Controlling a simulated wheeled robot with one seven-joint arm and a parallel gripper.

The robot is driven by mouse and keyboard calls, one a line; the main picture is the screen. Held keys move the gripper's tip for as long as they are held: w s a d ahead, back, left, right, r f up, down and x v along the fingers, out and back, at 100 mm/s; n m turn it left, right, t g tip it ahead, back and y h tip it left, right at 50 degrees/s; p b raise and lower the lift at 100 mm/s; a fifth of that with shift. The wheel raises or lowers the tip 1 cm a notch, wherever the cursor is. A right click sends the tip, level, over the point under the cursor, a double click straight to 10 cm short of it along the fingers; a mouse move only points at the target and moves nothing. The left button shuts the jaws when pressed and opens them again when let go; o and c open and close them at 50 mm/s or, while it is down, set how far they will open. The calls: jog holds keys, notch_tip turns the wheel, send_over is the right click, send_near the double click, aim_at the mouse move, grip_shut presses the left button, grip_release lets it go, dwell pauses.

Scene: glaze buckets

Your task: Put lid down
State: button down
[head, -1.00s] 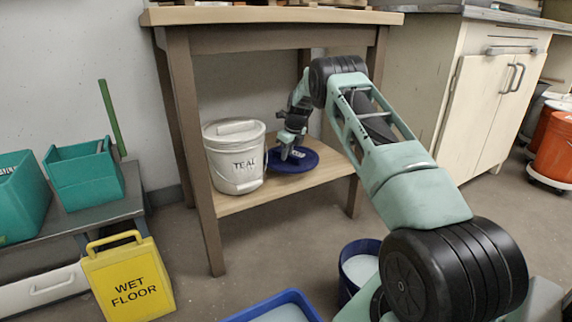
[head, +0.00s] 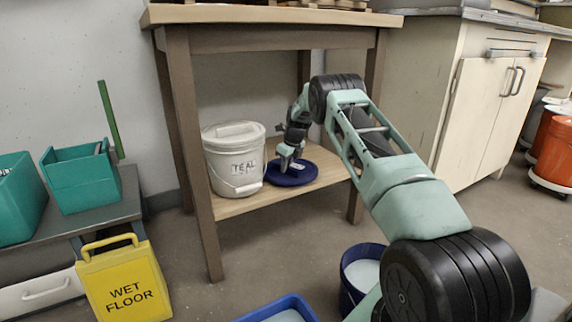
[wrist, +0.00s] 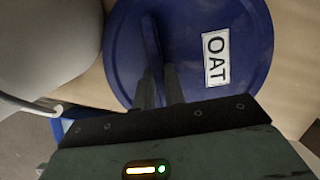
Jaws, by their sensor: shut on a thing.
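A round blue lid (head: 303,174) lies at the lower shelf of the wooden table, right of the white TEAL bucket (head: 222,165). In the wrist view the lid (wrist: 255,40) carries a white OAT label (wrist: 215,58). My gripper (head: 287,163) is over the lid, with its two fingers (wrist: 160,85) shut on a raised part near the lid's middle. I cannot tell whether the lid's underside touches the shelf. Below the shelf's front stands an open blue bucket (head: 347,285) with pale contents.
The wooden shelf (head: 240,207) has bare board along its front edge. The table legs (head: 207,230) flank the opening. A blue tray (head: 290,303) and a yellow wet floor sign (head: 125,285) stand on the floor. The TEAL bucket (wrist: 45,45) is close to the lid's left.

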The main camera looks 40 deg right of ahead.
jog(key=c, duration=1.5)
grip_release()
jog(key=shift+r+b, duration=0.1)
jog(key=shift+b, duration=0.2)
jog(key=p+v, duration=0.6)
jog(key=v, duration=0.6)
jog(key=shift+r, duration=0.25)
